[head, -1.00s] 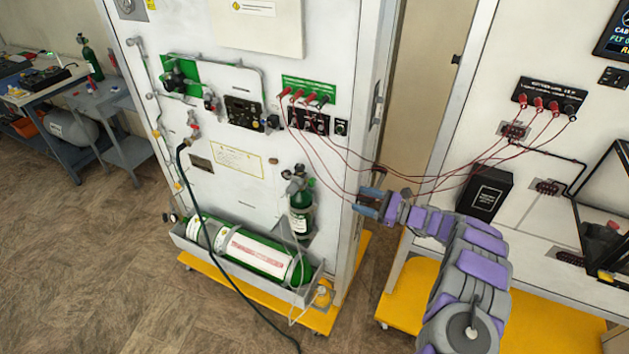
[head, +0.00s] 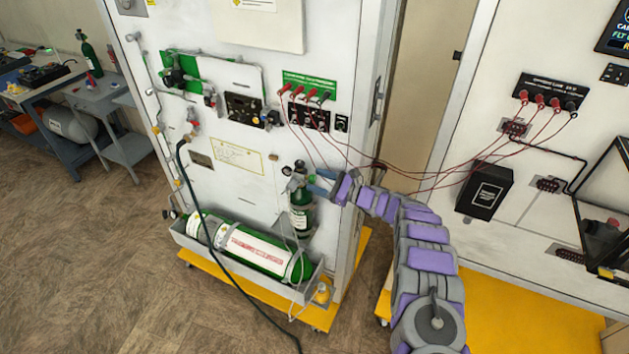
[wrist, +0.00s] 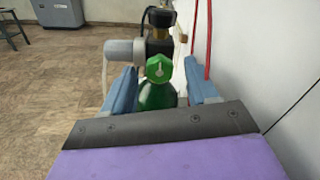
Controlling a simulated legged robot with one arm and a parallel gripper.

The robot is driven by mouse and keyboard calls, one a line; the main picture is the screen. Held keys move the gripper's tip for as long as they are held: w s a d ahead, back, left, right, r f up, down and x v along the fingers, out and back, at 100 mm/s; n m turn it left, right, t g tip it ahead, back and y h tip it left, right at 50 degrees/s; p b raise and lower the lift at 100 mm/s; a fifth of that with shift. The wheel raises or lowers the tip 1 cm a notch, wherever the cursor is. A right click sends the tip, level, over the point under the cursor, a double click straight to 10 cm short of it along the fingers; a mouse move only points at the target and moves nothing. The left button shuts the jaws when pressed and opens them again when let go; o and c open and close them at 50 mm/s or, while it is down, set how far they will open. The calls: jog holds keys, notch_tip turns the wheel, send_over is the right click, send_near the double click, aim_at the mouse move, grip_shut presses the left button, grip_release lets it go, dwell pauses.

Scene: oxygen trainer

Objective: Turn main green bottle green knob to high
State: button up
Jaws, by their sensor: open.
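A small green bottle (head: 301,222) stands upright against the white panel in the head view, with a grey regulator (head: 299,181) on its top. In the wrist view a green knob (wrist: 159,68) with a pale mark on its face sits in front of the grey and black regulator (wrist: 150,47), above the green bottle body (wrist: 155,95). My gripper (head: 318,182) is at the right of the bottle's top. Its blue fingers (wrist: 162,78) are open, one on each side of the knob, with visible gaps. The bottle's lower part is hidden in the wrist view.
A large green cylinder (head: 255,247) lies in a grey tray at the panel's foot. Red cables (head: 395,172) hang between the two panels above my arm. A black hose (head: 225,265) runs to the floor. Open floor (head: 110,270) lies at the left.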

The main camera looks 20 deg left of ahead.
jog(key=shift+w+a+r, duration=0.1)
jog(key=shift+a, duration=0.3)
jog(key=shift+a, duration=0.1)
jog(key=shift+a, duration=0.1)
jog(key=shift+a, duration=0.1)
jog(key=shift+c, duration=0.8)
jog(key=c, duration=0.9)
